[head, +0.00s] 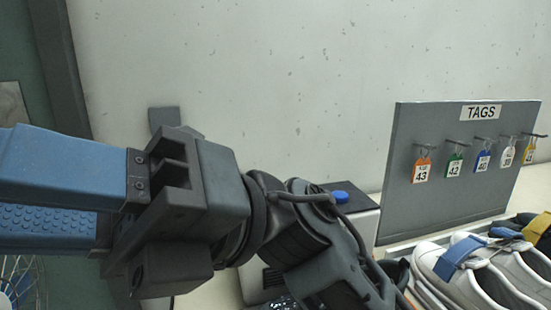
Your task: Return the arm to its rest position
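My gripper (22,204) reaches out of the left edge of the head view, held sideways with its two blue fingers pointing left. The bumpy inner pad of the lower finger shows below the upper finger, so the fingers stand apart. I see nothing between them, but their tips are cut off by the picture edge. My dark grey wrist and arm run from the fingers down to the bottom middle, in front of a pale wall. The arm is raised and bent, and its lower part is out of view.
A grey tag board (453,190) with several numbered tags stands at the right. White shoes (460,278) with coloured straps lie below it, close to my arm. A grey device (358,215) with a blue button is partly hidden behind my arm. A wire-like object (20,285) shows at lower left.

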